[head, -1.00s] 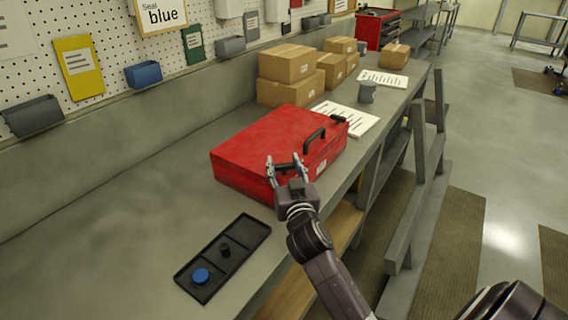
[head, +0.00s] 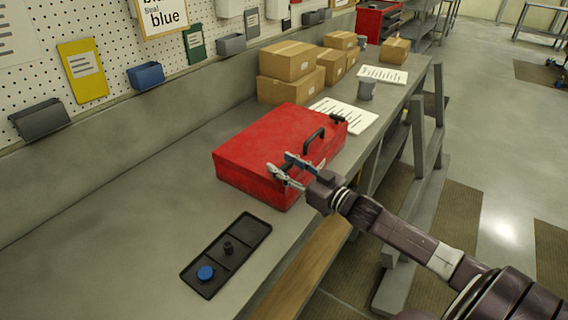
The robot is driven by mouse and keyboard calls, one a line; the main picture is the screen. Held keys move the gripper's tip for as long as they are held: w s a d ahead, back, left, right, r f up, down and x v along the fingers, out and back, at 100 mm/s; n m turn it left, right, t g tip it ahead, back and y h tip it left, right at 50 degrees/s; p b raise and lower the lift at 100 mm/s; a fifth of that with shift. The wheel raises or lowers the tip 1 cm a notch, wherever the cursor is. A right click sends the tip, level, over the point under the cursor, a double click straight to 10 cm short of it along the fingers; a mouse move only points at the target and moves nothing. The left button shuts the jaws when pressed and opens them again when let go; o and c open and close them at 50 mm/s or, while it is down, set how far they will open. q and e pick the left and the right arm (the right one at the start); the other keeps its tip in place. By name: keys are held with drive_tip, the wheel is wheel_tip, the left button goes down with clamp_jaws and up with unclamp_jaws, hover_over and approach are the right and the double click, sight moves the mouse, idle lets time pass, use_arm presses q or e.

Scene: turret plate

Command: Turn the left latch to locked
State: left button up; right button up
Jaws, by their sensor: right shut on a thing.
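The red case (head: 262,142) lies closed on the workbench, with a black handle (head: 315,138) on its front. One dark latch (head: 338,119) shows at the right of the handle. My right gripper (head: 282,167) is at the left part of the case's front, at the top edge, reaching in from the right. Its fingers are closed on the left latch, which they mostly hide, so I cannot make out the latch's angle. My left gripper is not in view.
A black tray (head: 246,240) with a blue round piece (head: 205,273) and a black knob (head: 228,248) lies in front of the case. The bench left of the case is clear.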

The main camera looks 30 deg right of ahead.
drive_tip(key=shift+n+g+y+b, duration=0.5)
drive_tip(key=shift+n+y+b, duration=0.3)
drive_tip(key=shift+y, duration=0.6)
drive_tip(key=o, duration=1.2)
drive_tip(key=shift+c, duration=0.2)
drive_tip(key=shift+v, duration=0.85)
drive_tip(key=v, duration=1)
drive_tip(key=shift+d, duration=0.2)
drive_tip(key=shift+s, duration=0.15)
